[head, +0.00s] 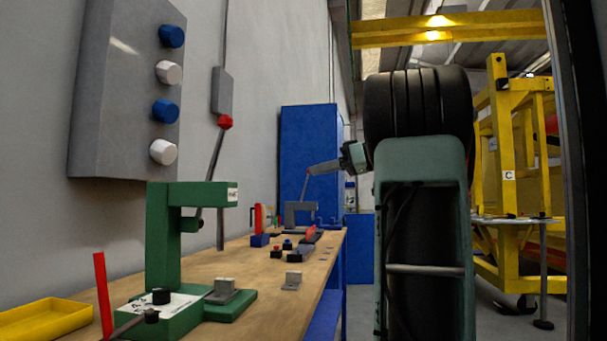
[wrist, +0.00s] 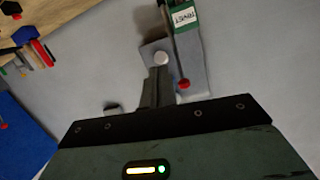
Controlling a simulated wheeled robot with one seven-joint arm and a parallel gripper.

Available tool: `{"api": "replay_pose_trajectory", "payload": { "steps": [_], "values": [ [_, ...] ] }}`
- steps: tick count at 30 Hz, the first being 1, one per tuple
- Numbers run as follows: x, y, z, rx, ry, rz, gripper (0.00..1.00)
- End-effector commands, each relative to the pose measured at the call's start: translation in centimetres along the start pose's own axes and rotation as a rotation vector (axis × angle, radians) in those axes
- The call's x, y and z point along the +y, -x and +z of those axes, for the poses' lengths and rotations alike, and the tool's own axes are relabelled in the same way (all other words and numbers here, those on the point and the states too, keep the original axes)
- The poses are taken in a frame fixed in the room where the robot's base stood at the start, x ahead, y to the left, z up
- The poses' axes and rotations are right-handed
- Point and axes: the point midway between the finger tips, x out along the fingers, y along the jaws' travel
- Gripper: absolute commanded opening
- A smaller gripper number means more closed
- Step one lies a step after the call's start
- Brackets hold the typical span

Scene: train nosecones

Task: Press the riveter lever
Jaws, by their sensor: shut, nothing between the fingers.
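The green riveter (head: 163,230) stands on the near left of the workbench. Its lever (head: 213,168) slants up and right to a red ball (head: 225,122). In the wrist view the green riveter (wrist: 185,20) shows at the top with a "RIVET" label, and the red ball (wrist: 183,84) lies right of my fingers. My gripper (head: 318,167) is well to the right of and farther back than the ball in the head view, pointing left. In the wrist view my fingers (wrist: 159,82) are shut and empty, visibly apart from the ball.
A wall panel (head: 125,90) with blue and white knobs hangs at left. A yellow tray (head: 40,318) lies at the bench's near left. Small parts and a grey tool (head: 299,213) occupy the far bench (head: 262,290). A blue cabinet (head: 312,135) stands behind.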

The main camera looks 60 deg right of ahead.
Motion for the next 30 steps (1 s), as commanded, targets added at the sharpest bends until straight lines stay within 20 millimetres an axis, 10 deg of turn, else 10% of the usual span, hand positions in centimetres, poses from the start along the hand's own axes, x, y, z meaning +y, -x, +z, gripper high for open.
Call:
{"api": "replay_pose_trajectory", "payload": {
  "steps": [9, 30],
  "values": [
    [0.0, 3.0, 0.0, 0.001, 0.002, -0.001, 0.0],
    [-0.1, 3.0, 0.0, 0.002, 0.003, -0.001, 0.0]
  ]
}}
